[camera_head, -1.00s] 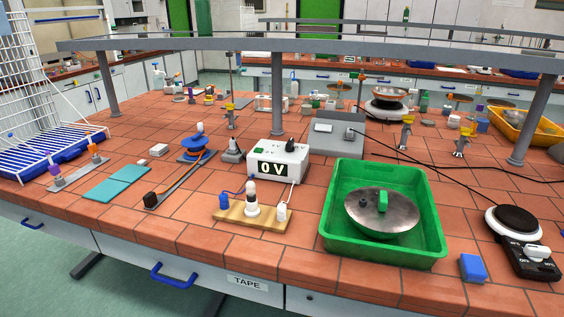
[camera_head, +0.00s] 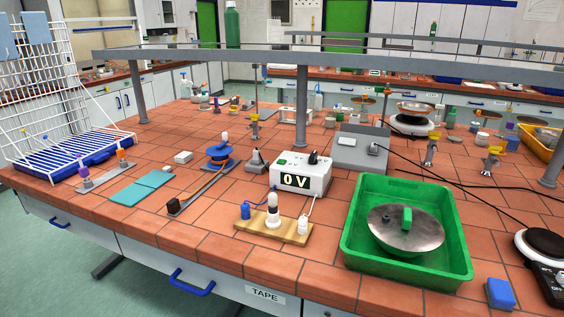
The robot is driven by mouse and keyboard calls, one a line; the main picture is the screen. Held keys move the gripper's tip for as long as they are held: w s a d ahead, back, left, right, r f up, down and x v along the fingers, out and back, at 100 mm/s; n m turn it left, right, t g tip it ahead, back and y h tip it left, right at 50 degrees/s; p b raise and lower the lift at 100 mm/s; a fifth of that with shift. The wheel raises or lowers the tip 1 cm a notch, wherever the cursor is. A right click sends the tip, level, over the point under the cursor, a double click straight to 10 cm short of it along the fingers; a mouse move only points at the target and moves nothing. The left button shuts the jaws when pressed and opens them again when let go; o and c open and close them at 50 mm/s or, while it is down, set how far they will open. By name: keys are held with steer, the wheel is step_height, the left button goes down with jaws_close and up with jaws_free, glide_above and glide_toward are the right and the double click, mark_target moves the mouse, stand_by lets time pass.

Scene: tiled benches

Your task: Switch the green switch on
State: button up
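A white power supply box (camera_head: 315,172) stands on the tiled bench near the middle, and its front display (camera_head: 295,181) reads 0 V. A small green spot (camera_head: 282,161) shows on the left of its top; it may be the green switch, but it is too small to tell its position. A black knob or plug (camera_head: 313,158) stands on the box's top. My gripper is not in view.
A wooden board (camera_head: 272,229) with a bulb holder stands in front of the box. A green tray (camera_head: 358,248) holding a metal pan lid (camera_head: 392,232) is to the right. A grey shelf (camera_head: 330,66) on posts crosses above the bench.

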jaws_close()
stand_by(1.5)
